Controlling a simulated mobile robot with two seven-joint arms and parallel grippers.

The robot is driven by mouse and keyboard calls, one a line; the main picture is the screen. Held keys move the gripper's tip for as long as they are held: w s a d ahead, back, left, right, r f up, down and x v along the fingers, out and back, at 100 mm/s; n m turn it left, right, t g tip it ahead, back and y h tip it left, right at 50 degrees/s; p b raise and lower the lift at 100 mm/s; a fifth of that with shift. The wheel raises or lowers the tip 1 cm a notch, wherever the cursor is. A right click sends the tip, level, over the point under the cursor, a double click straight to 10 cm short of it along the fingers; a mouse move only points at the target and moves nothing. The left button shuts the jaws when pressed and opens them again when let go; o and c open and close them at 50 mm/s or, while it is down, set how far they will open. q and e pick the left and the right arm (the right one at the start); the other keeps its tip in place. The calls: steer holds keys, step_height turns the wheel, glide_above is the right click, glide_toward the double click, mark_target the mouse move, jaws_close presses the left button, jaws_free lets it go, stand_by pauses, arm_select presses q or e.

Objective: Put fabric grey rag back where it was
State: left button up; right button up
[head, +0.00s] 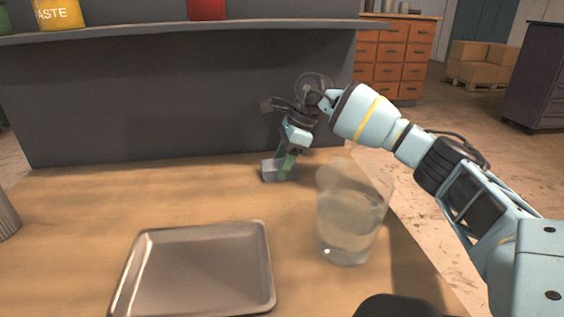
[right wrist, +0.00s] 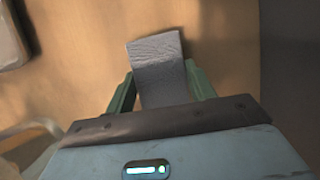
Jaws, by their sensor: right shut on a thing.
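The grey rag (head: 269,171) is a small folded block at the back of the wooden table, near the dark back panel. My right gripper (head: 287,165) reaches down over it from above and is shut on it. In the right wrist view the rag (right wrist: 157,70) lies between the two green fingers of the right gripper (right wrist: 162,90) and sticks out past their tips. I cannot tell whether the rag touches the table. My left gripper is not in view.
A glass beaker (head: 348,215) with cloudy liquid stands in front of my right arm, near the table's right edge. A metal tray (head: 262,270) lies at the front left. A ribbed metal container (head: 6,215) is at the far left. A shelf (head: 130,33) overhangs the back.

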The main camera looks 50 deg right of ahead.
steer(key=o, duration=1)
steer(key=shift+f, duration=0.1)
steer(key=shift+c, duration=0.2)
steer(key=shift+p+v, duration=0.55)
steer(key=shift+v, duration=3.35)
steer(key=shift+w+a, duration=0.1)
steer(key=shift+a, duration=0.05)
